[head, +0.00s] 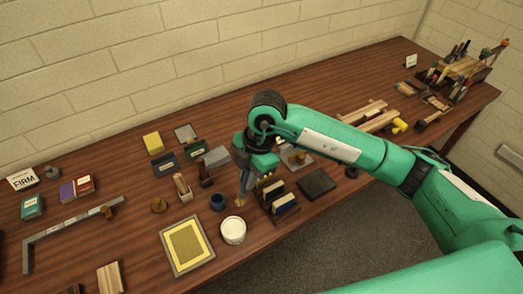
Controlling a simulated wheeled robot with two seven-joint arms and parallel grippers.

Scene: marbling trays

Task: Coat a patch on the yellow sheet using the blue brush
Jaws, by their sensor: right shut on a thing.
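The yellow sheet (188,246) lies flat in a pale frame near the front edge of the table. My right gripper (243,184) is above the table, behind and to the right of the sheet. It is shut on what looks like the blue brush (240,201), whose tan tip points down. The gripper hides most of the handle, so its colour is hard to tell. A white round pot (233,231) stands just right of the sheet, in front of the brush tip. I cannot tell whether the tip touches anything. My left gripper is out of view.
A dark blue cup (217,202) stands left of the brush tip. A rack with dark slats (279,198) stands close on its right. A metal square (70,222) and small boxes (76,188) lie at left. Wooden pieces (368,117) lie at right.

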